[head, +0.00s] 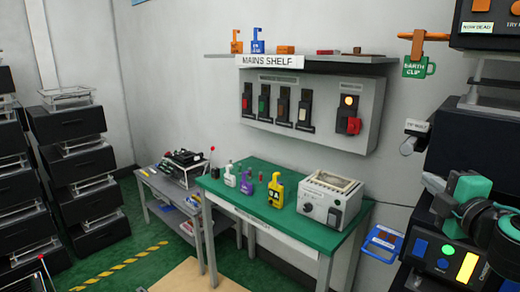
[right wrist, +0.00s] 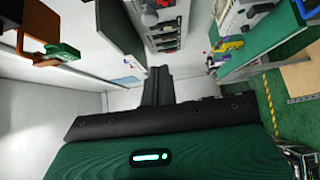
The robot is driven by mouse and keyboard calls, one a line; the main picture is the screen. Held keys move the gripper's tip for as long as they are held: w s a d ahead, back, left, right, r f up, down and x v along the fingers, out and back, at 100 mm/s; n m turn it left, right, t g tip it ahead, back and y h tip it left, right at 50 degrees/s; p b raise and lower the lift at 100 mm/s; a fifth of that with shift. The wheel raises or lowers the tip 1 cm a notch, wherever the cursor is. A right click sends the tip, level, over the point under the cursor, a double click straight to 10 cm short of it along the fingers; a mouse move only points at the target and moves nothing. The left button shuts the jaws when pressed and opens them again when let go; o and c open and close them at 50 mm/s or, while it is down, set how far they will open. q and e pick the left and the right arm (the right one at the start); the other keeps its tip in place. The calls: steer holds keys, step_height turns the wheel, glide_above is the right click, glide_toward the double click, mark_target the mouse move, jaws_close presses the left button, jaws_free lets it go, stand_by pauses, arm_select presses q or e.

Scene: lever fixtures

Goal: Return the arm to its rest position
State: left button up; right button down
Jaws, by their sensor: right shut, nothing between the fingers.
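My right gripper (head: 432,184) is at the right side of the head view, in front of a dark cabinet and to the right of the green table. Its black fingers also show in the right wrist view (right wrist: 157,88), pressed together with nothing between them. The fingers point toward the wall side and appear clear of any object. My left gripper does not show in either view.
The grey lever panel (head: 307,104) hangs on the wall below the shelf. A green table (head: 300,226) holds padlocks and a white box (head: 332,199). A green earth clip (head: 418,68) hangs at upper right. A button console (head: 440,262) stands below my right arm.

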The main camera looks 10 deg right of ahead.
steer(key=s+a+f+m+g, duration=0.1)
steer(key=a+f+m+g, duration=0.15)
steer(key=f, duration=0.65)
steer(key=s+a+f+m+g, duration=0.1)
steer(key=a+f+m, duration=0.15)
steer(key=f, duration=0.65)
steer(key=s+a+f+m+g, duration=0.2)
steer(key=f+m, duration=0.1)
steer(key=f, duration=0.7)
steer(key=s+a+f+m+g+y, duration=0.1)
steer(key=s+a+f+m+g, duration=0.35)
steer(key=s+f, duration=0.5)
steer(key=s+a+f+m+g, duration=0.35)
steer(key=s+a+f, duration=0.25)
steer(key=s+f, duration=0.4)
step_height(320, 180, down, 30)
steer(key=s+n+g, duration=0.1)
steer(key=g, duration=0.1)
steer(key=s+d+f+g, duration=0.1)
steer(key=s+d+f, duration=0.2)
steer(key=s+f, duration=1.6)
steer(key=shift+d, duration=0.15)
